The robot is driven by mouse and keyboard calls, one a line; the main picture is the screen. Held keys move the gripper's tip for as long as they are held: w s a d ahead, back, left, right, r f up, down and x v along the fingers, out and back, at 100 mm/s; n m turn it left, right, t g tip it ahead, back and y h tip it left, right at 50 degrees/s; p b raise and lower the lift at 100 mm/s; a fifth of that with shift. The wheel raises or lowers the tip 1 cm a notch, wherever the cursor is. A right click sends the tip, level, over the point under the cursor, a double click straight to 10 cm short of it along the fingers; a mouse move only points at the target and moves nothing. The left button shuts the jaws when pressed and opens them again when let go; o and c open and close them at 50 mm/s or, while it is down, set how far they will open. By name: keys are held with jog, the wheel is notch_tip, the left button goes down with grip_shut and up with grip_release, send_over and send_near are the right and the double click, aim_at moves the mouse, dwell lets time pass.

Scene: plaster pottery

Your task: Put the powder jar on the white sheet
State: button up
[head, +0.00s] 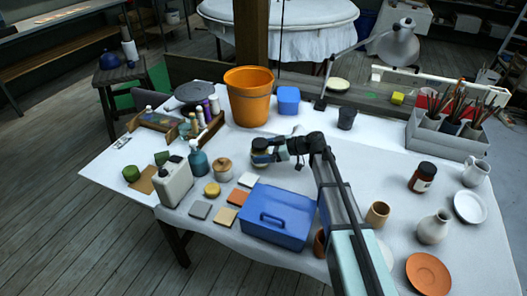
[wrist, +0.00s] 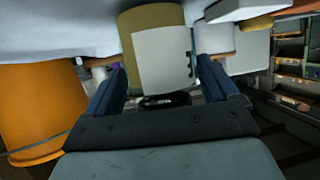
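The powder jar (head: 261,158) has a mustard body and a dark lid. In the wrist view it appears upside down, with a white label (wrist: 162,60) facing the camera. My gripper (head: 272,150) has one finger on each side of the jar and looks closed on it; its fingers (wrist: 160,70) also show in the wrist view. Whether the jar's base touches the surface under it is unclear. White sheeting covers the table, with a brighter white area (head: 107,165) at the left.
An orange bucket (head: 249,98) stands behind the jar. A lidded pot (head: 222,169), a spray bottle (head: 198,163) and colored tiles (head: 237,197) are to its left. A blue toolbox (head: 275,216) lies in front. Open cloth (head: 375,160) lies to the right.

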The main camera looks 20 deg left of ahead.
jog(key=shift+o, duration=0.9)
jog(key=shift+r, duration=0.15)
jog(key=v, duration=1.2)
